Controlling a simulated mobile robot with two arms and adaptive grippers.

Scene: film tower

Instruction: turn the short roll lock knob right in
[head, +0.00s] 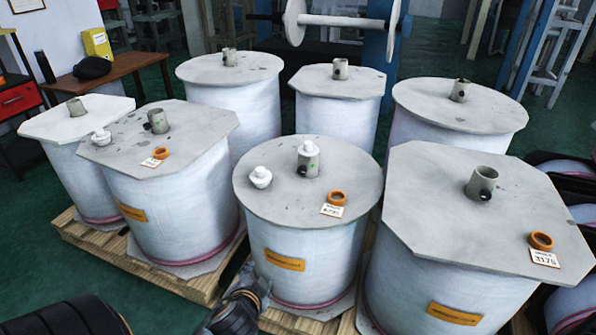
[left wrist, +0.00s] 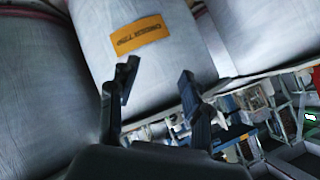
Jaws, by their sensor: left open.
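No part that I can surely name as the short roll lock knob shows. The front middle roll (head: 310,235) stands upright with a grey disc on top. A white knob-like piece (head: 260,177) lies on the disc, another white piece (head: 308,148) sits on its core tube (head: 308,162), and a small dark round part (head: 302,171) shows at that tube's side. My left gripper (head: 247,280) is low at this roll's front left. In the left wrist view my left gripper (left wrist: 158,78) is open and empty, facing a white roll with an orange label (left wrist: 140,35). My right gripper is out of view.
Several other upright rolls crowd round, such as the large front right roll (head: 430,270) and the front left roll (head: 170,205), on wooden pallets (head: 150,275). A horizontal bar with a white disc (head: 294,22) stands behind them. Green floor (head: 40,240) is clear at the left.

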